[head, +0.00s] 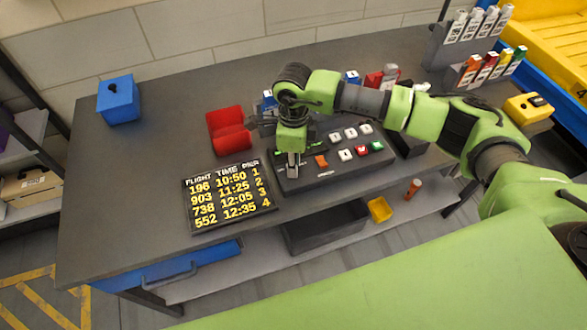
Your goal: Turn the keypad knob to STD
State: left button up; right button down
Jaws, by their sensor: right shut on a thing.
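The keypad (330,178) is a dark sloped box on the grey table, with white, red, green and orange buttons on its top. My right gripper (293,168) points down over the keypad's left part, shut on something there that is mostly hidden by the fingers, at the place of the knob. The knob's pointer and the STD mark cannot be made out. A small green display strip shows beside the gripper on the keypad. My left gripper is not in view.
A flight board (228,196) lies left of the keypad. A red holder (228,131) and a blue box (118,100) stand further back. The table's left part is clear.

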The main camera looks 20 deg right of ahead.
jog(key=n+b, duration=0.2)
jog(key=b, duration=0.1)
jog(key=n+b, duration=0.1)
jog(key=n, duration=0.1)
jog(key=shift+f+b, duration=0.25)
jog(key=shift+b, duration=0.1)
jog(key=shift+r+n+b, duration=0.2)
jog(key=shift+n+b, duration=0.6)
jog(key=shift+b, duration=0.15)
jog(key=c, duration=1.9)
grip_release()
notch_tip(320, 180, up, 12)
jog(key=shift+r, duration=0.1)
